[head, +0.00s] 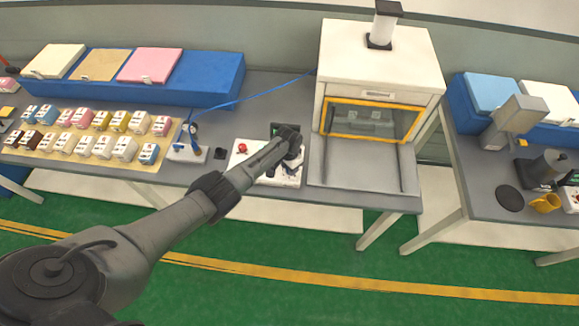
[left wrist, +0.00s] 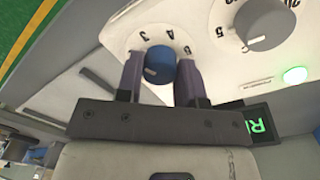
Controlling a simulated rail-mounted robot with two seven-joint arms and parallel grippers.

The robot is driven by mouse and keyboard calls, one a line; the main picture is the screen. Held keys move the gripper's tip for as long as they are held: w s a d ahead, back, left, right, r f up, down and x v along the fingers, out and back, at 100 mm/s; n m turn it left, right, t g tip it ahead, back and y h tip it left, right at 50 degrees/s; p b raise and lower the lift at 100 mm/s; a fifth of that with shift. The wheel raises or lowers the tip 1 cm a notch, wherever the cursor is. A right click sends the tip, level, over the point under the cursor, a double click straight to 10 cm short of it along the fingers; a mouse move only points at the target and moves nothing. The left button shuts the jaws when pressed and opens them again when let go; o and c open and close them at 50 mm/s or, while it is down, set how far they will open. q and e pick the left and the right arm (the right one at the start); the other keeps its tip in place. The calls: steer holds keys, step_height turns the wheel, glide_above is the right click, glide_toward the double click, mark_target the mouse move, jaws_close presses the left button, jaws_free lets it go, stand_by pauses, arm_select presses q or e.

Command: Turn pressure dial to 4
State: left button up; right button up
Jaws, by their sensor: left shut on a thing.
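The blue pressure dial (left wrist: 161,66) sits on a white panel in the left wrist view, with printed numbers, among them 4 and 3, around its upper side. My left gripper (left wrist: 158,68) has its two purple fingers on either side of the dial, shut on it. A pale mark shows low on the left of the dial's face; I cannot tell which number it stands for. In the head view my left gripper (head: 291,150) is over the white control panel (head: 245,165) and hides the dial. My right gripper is not in view.
A red button (head: 242,148) is left on the panel. The white press machine (head: 375,60) stands to the right, small boxes (head: 100,147) to the left.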

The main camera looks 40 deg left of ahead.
arm_select(q)
steer(key=m, duration=0.3)
steer(key=shift+m, duration=0.3)
steer(key=m, duration=0.3)
steer(key=shift+m+b, duration=0.3)
steer(key=shift+b, duration=0.1)
steer(key=m, duration=0.3)
steer(key=shift+m, duration=0.3)
steer(key=shift+w+m+b, duration=0.1)
steer(key=shift+m+b, duration=0.45)
steer(key=shift+m, duration=1.25)
steer(key=o, duration=0.9)
steer(key=shift+r, duration=0.1)
